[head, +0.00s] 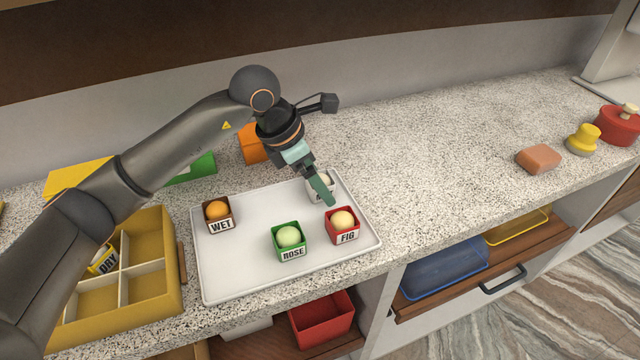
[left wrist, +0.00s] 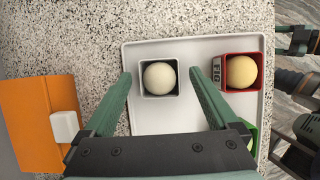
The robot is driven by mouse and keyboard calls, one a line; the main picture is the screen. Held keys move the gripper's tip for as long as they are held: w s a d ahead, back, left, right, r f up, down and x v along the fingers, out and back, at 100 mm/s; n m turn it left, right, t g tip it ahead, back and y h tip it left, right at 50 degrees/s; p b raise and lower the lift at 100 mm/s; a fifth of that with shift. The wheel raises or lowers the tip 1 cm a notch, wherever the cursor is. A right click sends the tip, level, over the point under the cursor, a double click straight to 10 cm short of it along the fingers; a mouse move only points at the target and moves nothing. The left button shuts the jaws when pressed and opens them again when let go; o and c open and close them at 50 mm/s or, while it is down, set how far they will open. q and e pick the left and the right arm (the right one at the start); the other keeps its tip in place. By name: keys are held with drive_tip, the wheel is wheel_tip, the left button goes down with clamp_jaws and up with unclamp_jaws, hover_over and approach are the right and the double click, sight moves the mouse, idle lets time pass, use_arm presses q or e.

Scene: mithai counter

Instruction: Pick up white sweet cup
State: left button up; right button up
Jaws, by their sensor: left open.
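The white sweet cup (head: 313,184) holds a pale round sweet and sits at the back right of the white tray (head: 225,272). My left gripper (head: 327,193) is above it and partly hides it in the head view. In the left wrist view the white cup (left wrist: 146,88) shows between and just beyond the two open green fingers (left wrist: 160,82), with a gap on each side. Nothing is held. My right gripper is not in the head view; an arm part at the right edge of the left wrist view is unclear.
On the tray are a red FIG cup (head: 342,226), a green ROSE cup (head: 289,241) and a brown WET cup (head: 218,214). A yellow divided box (head: 168,290) stands left. An orange box (head: 250,146) is behind the tray. The counter to the right is clear up to a pinkish block (head: 539,158).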

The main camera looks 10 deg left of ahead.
use_arm(q)
drive_tip(key=shift+c, duration=0.2)
drive_tip(key=c, duration=1.4)
drive_tip(key=shift+r, duration=0.15)
drive_tip(key=shift+r, duration=0.6)
drive_tip(key=s+r, duration=0.7)
drive_tip(key=s, duration=0.2)
drive_tip(key=s+r+b, duration=0.1)
drive_tip(key=s+r, duration=0.3)
drive_tip(key=s, duration=0.1)
drive_tip(key=shift+a+r, duration=0.3)
drive_tip(key=shift+a, duration=0.05)
